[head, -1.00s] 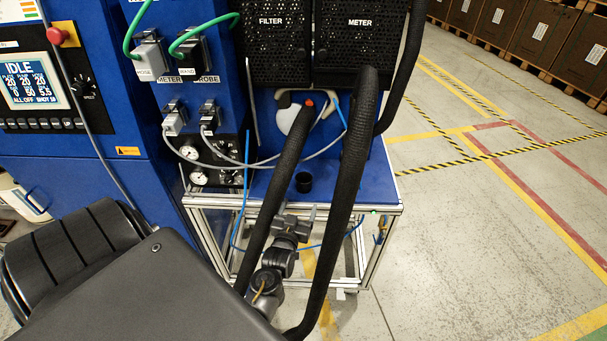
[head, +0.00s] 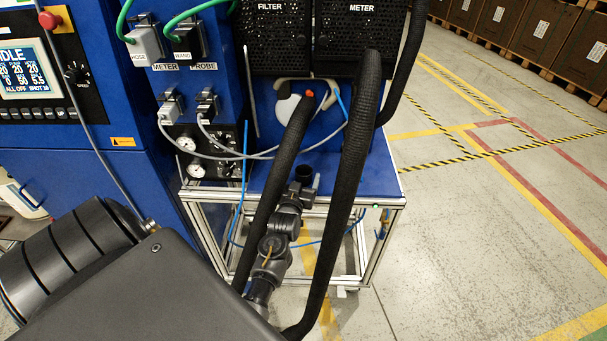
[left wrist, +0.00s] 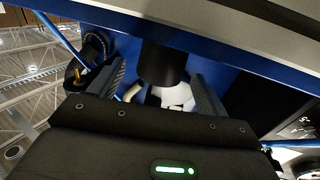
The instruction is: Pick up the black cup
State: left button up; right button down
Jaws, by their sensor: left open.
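The black cup (head: 304,173) stands upright on the blue tabletop of the framed bench, near its front edge. My left gripper (head: 303,186) is right in front of the cup in the head view and partly covers it. In the left wrist view the cup (left wrist: 163,62) shows as a dark cylinder between the two open fingers (left wrist: 157,78), with a gap to the finger on each side. Whether a finger touches it cannot be told. My right gripper is not in view.
Thick black hoses (head: 352,190) hang in front of the bench (head: 365,180), one beside my left forearm. A thin blue tube (head: 243,180) and grey cables run near the cup. Gauges (head: 187,144) sit to the left. The tabletop right of the cup is clear.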

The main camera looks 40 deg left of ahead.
aim_at(302, 177)
pick_arm(q)
jog(key=b+x, duration=0.1)
jog(key=x, duration=0.1)
jog(key=shift+w+a+f, duration=0.15)
jog(key=shift+w+f, duration=0.05)
jog(key=shift+w, duration=0.1)
jog(key=shift+w+a+r, duration=0.15)
jog(key=shift+w, duration=0.15)
jog(key=shift+s+r, duration=0.1)
jog(key=c, duration=1)
jog(key=shift+c, duration=0.2)
